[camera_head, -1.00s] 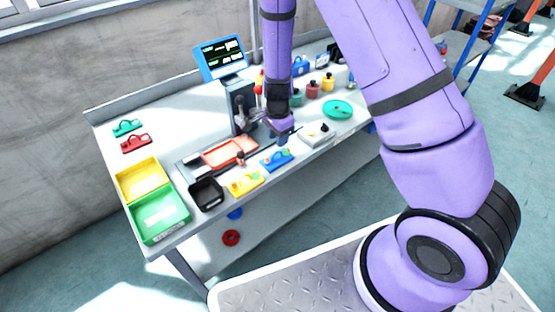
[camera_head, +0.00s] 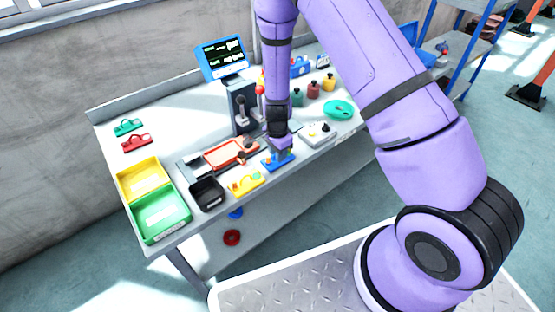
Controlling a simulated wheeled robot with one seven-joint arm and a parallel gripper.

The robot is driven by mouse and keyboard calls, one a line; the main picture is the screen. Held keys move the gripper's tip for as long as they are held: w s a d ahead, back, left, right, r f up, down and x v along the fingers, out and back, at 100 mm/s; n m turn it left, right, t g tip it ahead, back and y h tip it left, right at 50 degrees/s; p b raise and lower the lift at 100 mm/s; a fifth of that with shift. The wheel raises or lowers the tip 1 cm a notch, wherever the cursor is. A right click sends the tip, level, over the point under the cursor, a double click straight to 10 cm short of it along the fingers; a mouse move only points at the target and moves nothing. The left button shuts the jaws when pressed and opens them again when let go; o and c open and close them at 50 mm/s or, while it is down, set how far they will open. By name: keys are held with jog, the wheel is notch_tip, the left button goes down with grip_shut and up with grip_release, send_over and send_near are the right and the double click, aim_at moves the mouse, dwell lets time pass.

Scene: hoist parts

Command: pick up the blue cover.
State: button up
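The blue cover (camera_head: 270,164) lies near the front edge of the bench, to the right of a yellow cover (camera_head: 246,182). My gripper (camera_head: 281,153) points down at the blue cover from above and overlaps its middle and right part. The fingers are too small and too hidden to tell whether they are open or touching the cover. A green cover (camera_head: 127,127) and a red cover (camera_head: 136,143) lie at the far left of the bench.
A black bin (camera_head: 207,194), a green bin (camera_head: 161,218) and a yellow bin (camera_head: 140,178) stand at left. A white box (camera_head: 318,133) with knobs is close on the right. A screen (camera_head: 222,57) stands behind.

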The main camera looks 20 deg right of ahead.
grip_shut()
jog(key=shift+r, duration=0.1)
